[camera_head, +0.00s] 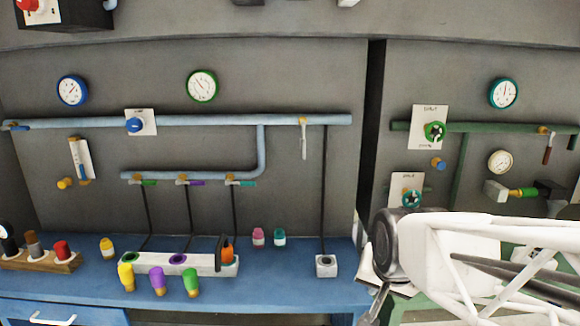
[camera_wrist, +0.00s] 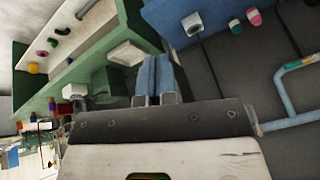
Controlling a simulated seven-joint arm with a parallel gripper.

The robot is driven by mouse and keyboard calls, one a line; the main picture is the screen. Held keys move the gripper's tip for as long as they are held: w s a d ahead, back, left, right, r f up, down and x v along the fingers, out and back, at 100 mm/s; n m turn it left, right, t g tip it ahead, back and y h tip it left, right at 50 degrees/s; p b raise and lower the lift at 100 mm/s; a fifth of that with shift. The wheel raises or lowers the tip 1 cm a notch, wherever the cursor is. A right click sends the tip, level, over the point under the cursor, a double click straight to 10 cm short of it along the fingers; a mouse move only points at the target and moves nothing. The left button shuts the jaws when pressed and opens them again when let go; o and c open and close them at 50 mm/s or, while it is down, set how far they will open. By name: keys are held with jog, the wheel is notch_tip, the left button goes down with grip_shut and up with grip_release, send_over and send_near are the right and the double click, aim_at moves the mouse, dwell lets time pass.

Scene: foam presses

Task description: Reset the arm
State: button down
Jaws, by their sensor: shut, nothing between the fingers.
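My arm reaches in from the right edge in the head view, in front of the green bench at the right. My gripper (camera_wrist: 156,78) shows in the wrist view with its two blue-grey fingers side by side and closed, with nothing between them. In the head view the gripper's fingertips are hard to make out at the lower right, near the right end of the blue bench (camera_head: 300,292). No object is held.
A white rack (camera_head: 190,265) with coloured bottles stands on the blue bench, and a small white block (camera_head: 326,266) sits to its right. Blue pipes (camera_head: 230,122) and gauges (camera_head: 202,86) line the wall behind. A green pipe (camera_head: 480,127) runs at the right. Open space lies above the benches.

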jog(key=s+d+n+g, duration=0.2)
jog(key=s+n+g, duration=0.1)
jog(key=s, duration=0.8)
jog(key=shift+s+d+f+n+h, duration=0.25)
jog(key=shift+s+f+n+h, duration=0.05)
jog(key=shift+f+n, duration=0.2)
